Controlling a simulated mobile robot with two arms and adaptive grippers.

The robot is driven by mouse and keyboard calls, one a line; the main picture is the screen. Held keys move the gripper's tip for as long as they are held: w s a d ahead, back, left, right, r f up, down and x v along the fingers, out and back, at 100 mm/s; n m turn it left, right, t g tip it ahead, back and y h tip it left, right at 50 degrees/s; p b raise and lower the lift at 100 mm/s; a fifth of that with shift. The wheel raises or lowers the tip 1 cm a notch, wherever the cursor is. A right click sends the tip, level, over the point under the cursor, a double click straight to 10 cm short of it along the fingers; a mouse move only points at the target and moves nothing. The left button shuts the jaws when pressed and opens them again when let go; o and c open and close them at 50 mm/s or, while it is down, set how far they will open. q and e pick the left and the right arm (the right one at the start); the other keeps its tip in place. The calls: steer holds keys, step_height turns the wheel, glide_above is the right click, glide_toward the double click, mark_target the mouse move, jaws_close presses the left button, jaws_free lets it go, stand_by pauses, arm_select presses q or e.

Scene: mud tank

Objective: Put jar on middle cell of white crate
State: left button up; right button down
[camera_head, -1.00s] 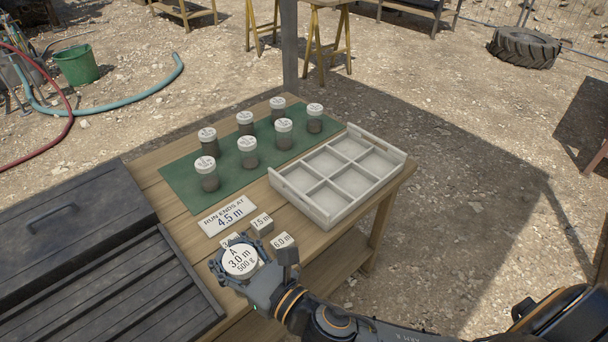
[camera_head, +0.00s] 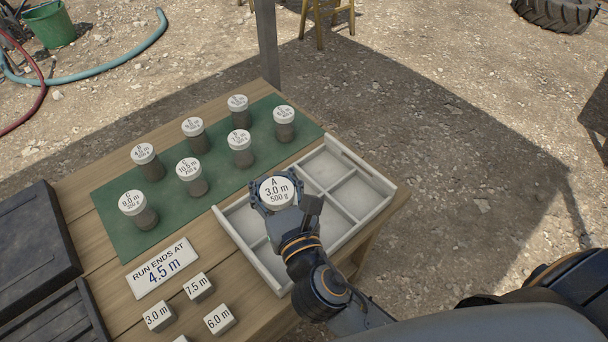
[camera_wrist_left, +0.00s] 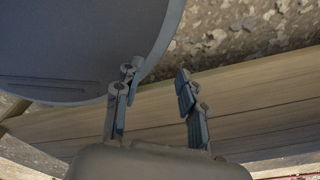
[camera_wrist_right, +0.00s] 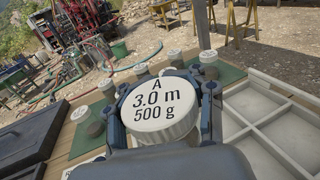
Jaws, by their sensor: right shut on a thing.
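A jar (camera_head: 277,191) with a white lid marked "A 3.0 m 500 g" is held upright in my right gripper (camera_head: 276,196), whose fingers are shut around it. The jar also fills the middle of the right wrist view (camera_wrist_right: 160,110). In the head view it appears over the left row of cells of the white crate (camera_head: 381,211), and it and the gripper hide part of that row. The exact height above the crate is hard to tell. My left gripper (camera_wrist_left: 158,77) shows only in the left wrist view, fingers apart, with nothing between them.
Several lidded jars (camera_head: 190,176) stand on a green mat (camera_head: 122,215) behind and left of the crate. A "RUN ENDS AT 4.5 m" sign (camera_head: 162,266) and small depth blocks (camera_head: 198,287) lie on the wooden table (camera_head: 225,262). A post (camera_head: 266,45) stands at the table's far edge.

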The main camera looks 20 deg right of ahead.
steer(key=shift+w+d, duration=0.2)
steer(key=shift+w, duration=0.05)
steer(key=w+d+f+b, duration=0.1)
steer(key=w+f, duration=0.3)
steer(key=w+d+f+b, duration=0.2)
steer(key=w+f, duration=0.2)
steer(key=w+d+f+b, duration=0.1)
steer(key=w+d+f, duration=0.1)
steer(key=w+f, duration=0.2)
steer(key=shift+w+d+f, duration=0.15)
steer(key=shift+w+d, duration=0.05)
steer(key=shift+w, duration=0.15)
arm_select(q)
step_height(320, 180, down, 4)
steer(key=shift+s+a+f, duration=0.1)
steer(key=shift+f, duration=0.15)
arm_select(e)
steer(key=shift+f, duration=0.2)
arm_select(q)
steer(key=shift+b, duration=0.3)
arm_select(e)
steer(key=shift+f, duration=0.25)
steer(key=c, duration=0.5)
jaws_free()
steer(key=shift+s, duration=0.1)
arm_select(q)
steer(key=shift+f, duration=0.15)
